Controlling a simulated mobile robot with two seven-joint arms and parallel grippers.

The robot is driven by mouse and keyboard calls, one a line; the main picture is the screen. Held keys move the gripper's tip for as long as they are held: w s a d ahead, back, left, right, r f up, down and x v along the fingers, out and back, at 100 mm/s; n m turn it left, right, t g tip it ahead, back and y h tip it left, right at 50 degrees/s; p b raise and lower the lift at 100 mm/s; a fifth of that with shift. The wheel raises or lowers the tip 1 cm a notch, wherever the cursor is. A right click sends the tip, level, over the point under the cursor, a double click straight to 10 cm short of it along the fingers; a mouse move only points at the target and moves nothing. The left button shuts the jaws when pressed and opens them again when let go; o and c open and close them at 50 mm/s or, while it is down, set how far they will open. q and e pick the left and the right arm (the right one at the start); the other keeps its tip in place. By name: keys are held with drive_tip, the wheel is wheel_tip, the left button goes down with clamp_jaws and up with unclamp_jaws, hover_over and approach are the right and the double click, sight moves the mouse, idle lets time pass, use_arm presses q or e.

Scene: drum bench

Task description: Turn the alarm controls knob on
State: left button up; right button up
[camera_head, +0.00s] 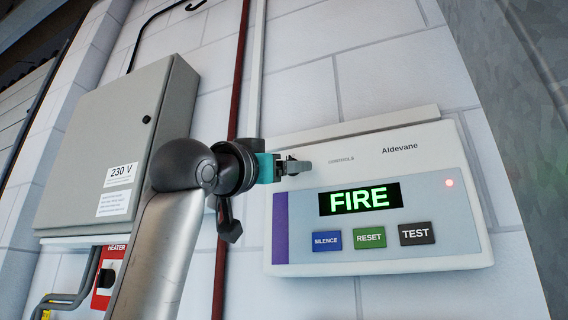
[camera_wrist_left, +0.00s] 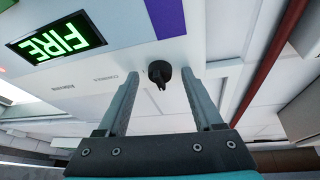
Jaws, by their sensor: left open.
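The white alarm panel (camera_head: 295,148) hangs on the wall, with "CONTROLS" lettering near its top left and a green "FIRE" display (camera_head: 360,198). The small black knob (camera_wrist_left: 160,74) shows in the left wrist view, on the panel's pale face beside that lettering. My left gripper (camera_head: 298,166) is at the panel's upper left and hides the knob in the head view. Its jaws are open, with one finger to each side of the knob in the left wrist view. I cannot tell whether the fingers touch it. My right gripper is out of view.
Blue SILENCE (camera_head: 326,241), green RESET (camera_head: 369,238) and black TEST (camera_head: 416,233) buttons sit below the display. A grey 230 V cabinet (camera_head: 90,135) and a red heater switch (camera_head: 108,278) are at the left. A red pipe (camera_head: 238,70) runs down the wall behind my arm.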

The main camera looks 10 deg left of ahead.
use_arm(q)
clamp_jaws()
idle(0.4)
drive_tip(key=shift+a+m+h, duration=0.1)
drive_tip(key=shift+m+h, duration=0.3)
drive_tip(key=shift+m, duration=0.2)
drive_tip(key=shift+a+r+m+g+h, duration=0.15)
drive_tip(key=shift+m+g, duration=1.05)
drive_tip(key=shift+m, duration=1.95)
drive_tip(key=shift+d+r+m+g+h, duration=0.1)
drive_tip(key=shift+r+m+g, duration=0.2)
drive_tip(key=shift+m+g, duration=1.85)
drive_tip(key=shift+a+r+m+g+h, duration=0.1)
drive_tip(key=shift+r+m+g, duration=0.15)
drive_tip(key=shift+m, duration=3.85)
unclamp_jaws()
drive_tip(key=shift+a, duration=0.1)
